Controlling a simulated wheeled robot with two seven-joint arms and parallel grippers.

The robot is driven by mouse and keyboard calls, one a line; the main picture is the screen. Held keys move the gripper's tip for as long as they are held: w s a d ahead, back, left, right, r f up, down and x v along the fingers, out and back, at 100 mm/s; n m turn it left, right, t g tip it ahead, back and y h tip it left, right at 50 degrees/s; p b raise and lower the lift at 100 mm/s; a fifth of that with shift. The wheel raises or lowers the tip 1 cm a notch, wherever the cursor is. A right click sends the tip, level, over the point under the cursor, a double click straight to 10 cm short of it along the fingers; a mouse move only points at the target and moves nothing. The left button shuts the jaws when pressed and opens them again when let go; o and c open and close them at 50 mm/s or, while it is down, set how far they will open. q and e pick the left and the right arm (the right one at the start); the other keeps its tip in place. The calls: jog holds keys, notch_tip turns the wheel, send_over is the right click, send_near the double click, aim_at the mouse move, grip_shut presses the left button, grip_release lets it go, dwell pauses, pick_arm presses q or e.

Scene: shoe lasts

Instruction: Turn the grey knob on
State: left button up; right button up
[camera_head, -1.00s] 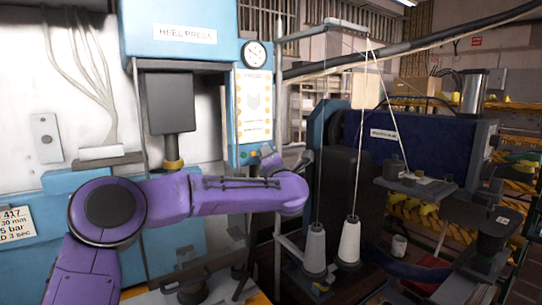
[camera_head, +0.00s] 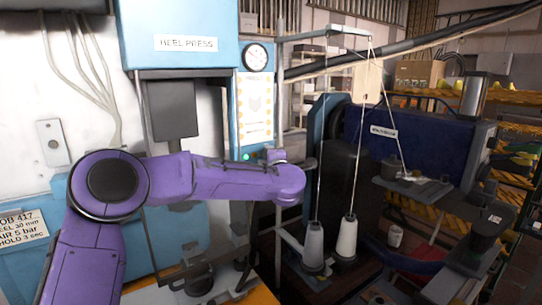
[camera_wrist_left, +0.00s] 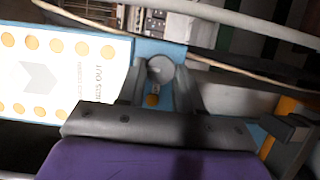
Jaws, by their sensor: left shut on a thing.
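The grey knob (camera_wrist_left: 160,68) is round and sits on the blue panel of the heel press in the left wrist view. My left gripper (camera_wrist_left: 159,88) has one finger on each side of it and is shut on it. Which way the knob is turned cannot be told. In the camera_head view my purple left arm reaches across to the blue control panel (camera_head: 233,130), and its end hides most of the knob and fingers. My right gripper is in neither view.
The panel has a gauge (camera_head: 257,57), an instruction sheet (camera_head: 254,106) and a small green light (camera_head: 246,156). Thread cones (camera_head: 347,238) and a dark blue machine (camera_head: 375,137) stand to the right. A thick hose (camera_head: 400,55) crosses above.

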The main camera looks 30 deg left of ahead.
pick_arm(q)
jog(key=shift+f, duration=0.15)
jog(key=o, duration=1)
jog(key=shift+a, duration=0.1)
jog(key=shift+o, duration=0.2)
jog(key=b+v, duration=0.4)
jog(key=v, duration=0.6)
jog(key=shift+s+b, duration=0.25)
jog(key=shift+b, duration=0.1)
jog(key=shift+d, duration=0.2)
